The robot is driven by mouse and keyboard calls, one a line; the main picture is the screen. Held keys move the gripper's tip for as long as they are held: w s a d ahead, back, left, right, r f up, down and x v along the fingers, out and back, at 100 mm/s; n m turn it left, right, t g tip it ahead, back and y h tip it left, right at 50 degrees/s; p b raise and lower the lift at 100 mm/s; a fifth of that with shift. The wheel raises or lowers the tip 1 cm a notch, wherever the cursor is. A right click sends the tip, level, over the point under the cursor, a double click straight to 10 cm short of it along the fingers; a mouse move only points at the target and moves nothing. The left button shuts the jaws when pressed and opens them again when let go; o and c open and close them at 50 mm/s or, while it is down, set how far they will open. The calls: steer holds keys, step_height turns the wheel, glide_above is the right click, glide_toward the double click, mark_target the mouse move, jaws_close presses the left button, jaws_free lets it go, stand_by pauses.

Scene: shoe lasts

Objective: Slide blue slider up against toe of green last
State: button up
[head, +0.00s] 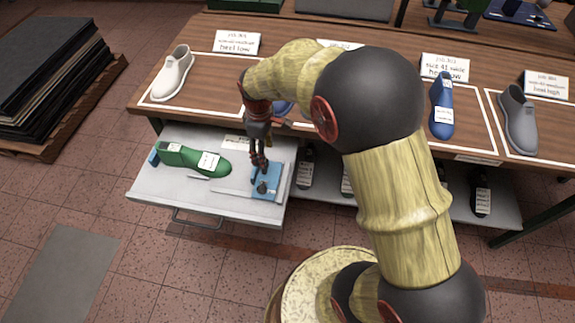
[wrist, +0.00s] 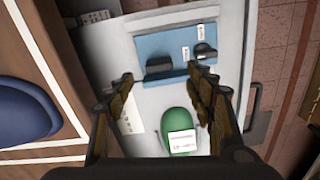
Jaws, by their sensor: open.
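The green last (head: 192,160) lies in a pulled-out grey drawer (head: 160,190), its toe pointing right in the head view. It also shows in the wrist view (wrist: 180,122), cut off by my gripper at the bottom. The blue slider (head: 267,194), a flat plate with dark raised parts, sits to the right of the toe. In the wrist view the blue slider (wrist: 172,48) is above the toe, with a grey gap between them. My gripper (head: 259,166) is open and empty, pointing down over the slider's far part. Its fingers (wrist: 160,82) are apart in the wrist view.
A small blue block (head: 153,158) stands at the green last's heel. The wooden display table (head: 215,98) is above and behind the drawer, holding white, blue and grey lasts and cards. Dark lasts lie on a low shelf right of the drawer.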

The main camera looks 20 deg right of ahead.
mark_target(265, 177)
steer(key=shift+r+n, duration=0.15)
steer(key=shift+n, duration=0.25)
steer(key=shift+w+a+f+n, duration=0.1)
steer(key=shift+w+f+n, duration=0.1)
steer(key=shift+n, duration=0.2)
step_height(265, 177, down, 8)
steer(key=b, duration=0.3)
steer(key=shift+r, duration=0.25)
jaws_close()
